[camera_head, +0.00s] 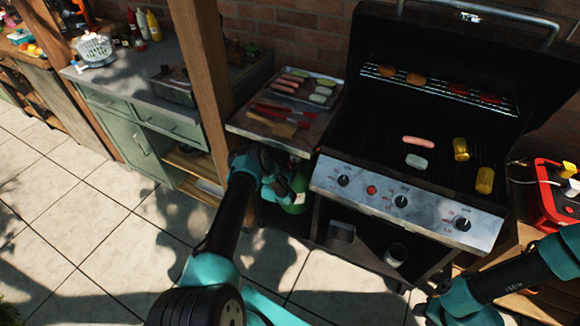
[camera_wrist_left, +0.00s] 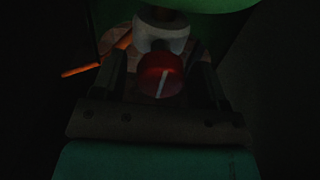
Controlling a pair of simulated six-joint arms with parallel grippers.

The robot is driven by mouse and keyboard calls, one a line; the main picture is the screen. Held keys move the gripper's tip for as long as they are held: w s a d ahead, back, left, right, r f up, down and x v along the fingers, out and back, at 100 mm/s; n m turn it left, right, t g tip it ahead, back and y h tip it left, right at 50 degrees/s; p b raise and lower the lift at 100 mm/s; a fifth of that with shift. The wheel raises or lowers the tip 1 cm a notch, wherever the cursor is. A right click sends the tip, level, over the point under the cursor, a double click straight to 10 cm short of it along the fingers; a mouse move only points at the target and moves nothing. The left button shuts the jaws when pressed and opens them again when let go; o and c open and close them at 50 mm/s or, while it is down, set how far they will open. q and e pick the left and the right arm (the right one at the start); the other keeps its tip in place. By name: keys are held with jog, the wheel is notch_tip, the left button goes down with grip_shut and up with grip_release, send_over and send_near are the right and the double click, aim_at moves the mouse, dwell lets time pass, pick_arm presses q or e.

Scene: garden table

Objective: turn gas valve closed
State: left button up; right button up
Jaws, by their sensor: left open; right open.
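The gas valve is a round red knob (camera_wrist_left: 160,76) with a white line on it, seen in the dark left wrist view. The knob sits on a pale fitting (camera_wrist_left: 162,36) at the green gas bottle (camera_wrist_left: 200,5). The green bottle (camera_head: 296,200) also shows in the head view, under the grill's side shelf. My left gripper (camera_head: 284,186) is at the bottle's top. In the left wrist view its open fingers (camera_wrist_left: 161,82) stand on either side of the knob; contact is too dark to tell. My right gripper (camera_head: 424,308) is open and empty, low in front of the grill.
The grill (camera_head: 400,195) stands open with knobs on its front panel and food on its grate. A side shelf (camera_head: 300,140) with a tray and tools hangs above the bottle. A wooden post (camera_head: 207,75) stands to the left. An orange hose (camera_wrist_left: 80,71) lies left of the knob.

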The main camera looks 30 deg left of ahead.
pick_arm(q)
jog(key=shift+c, duration=0.4)
jog(key=c, duration=0.8)
jog(key=shift+m, duration=0.3)
jog(key=m, duration=0.3)
jog(key=shift+d+m, duration=0.1)
jog(key=shift+m, duration=0.3)
jog(key=m, duration=0.4)
jog(key=shift+f+m, duration=0.1)
jog(key=shift+m, duration=0.2)
jog(key=m, duration=0.4)
jog(key=shift+d, duration=0.1)
jog(key=shift+f+m, duration=0.1)
jog(key=shift+m, duration=2)
